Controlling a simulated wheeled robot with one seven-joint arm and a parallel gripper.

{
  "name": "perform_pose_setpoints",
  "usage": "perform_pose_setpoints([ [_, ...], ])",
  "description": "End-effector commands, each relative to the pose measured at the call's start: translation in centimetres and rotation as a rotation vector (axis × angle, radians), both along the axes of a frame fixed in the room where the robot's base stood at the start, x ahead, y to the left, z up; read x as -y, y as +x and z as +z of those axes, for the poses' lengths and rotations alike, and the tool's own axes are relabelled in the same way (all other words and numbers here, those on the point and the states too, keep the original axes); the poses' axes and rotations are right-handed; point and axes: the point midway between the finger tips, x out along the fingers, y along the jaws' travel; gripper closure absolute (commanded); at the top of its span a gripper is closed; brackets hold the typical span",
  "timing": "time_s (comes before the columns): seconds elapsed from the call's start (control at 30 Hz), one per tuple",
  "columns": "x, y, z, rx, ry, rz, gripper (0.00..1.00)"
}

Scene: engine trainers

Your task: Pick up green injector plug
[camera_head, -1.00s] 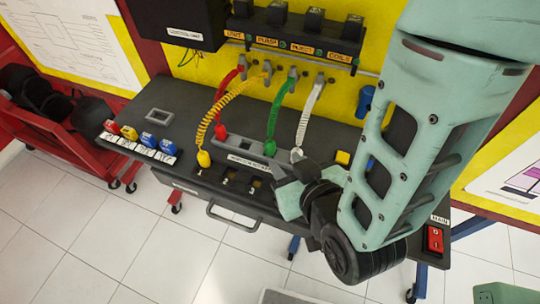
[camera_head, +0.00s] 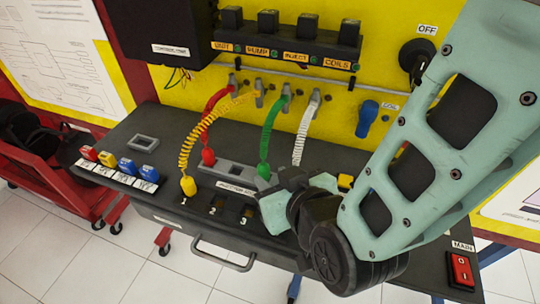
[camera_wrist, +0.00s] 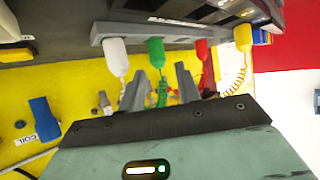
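The green injector plug (camera_head: 264,170) stands upright in the grey injector strip (camera_head: 222,169) on the dark bench, with a coiled green cord. My gripper (camera_head: 272,194) is just in front of and below it in the head view, near the strip. In the wrist view, which looks upside down, my gripper's two grey fingers (camera_wrist: 160,86) are apart with nothing held. The green plug (camera_wrist: 155,48) shows beyond and between them, with no contact visible. My gripper and arm hide the white plug's lower part in the head view; the white plug (camera_wrist: 116,56) shows in the wrist view.
A red plug (camera_head: 208,156) and a yellow plug (camera_head: 188,185) stand left of the green one. Coiled cords rise to the back wall below the labelled black box (camera_head: 287,45). Coloured blocks (camera_head: 125,166) lie at the bench's left. A red MAIN switch (camera_head: 461,269) is at right.

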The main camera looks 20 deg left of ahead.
Motion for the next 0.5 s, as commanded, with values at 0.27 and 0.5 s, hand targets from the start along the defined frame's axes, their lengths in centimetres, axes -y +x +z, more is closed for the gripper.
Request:
perform_pose_setpoints([
  [0.27, -1.8, 2.7, -1.7, -0.001, -0.001, -0.002, 0.67],
  [0.5, -2.6, 3.6, -2.4, 0.0, 0.0, -0.001, 0.67],
])
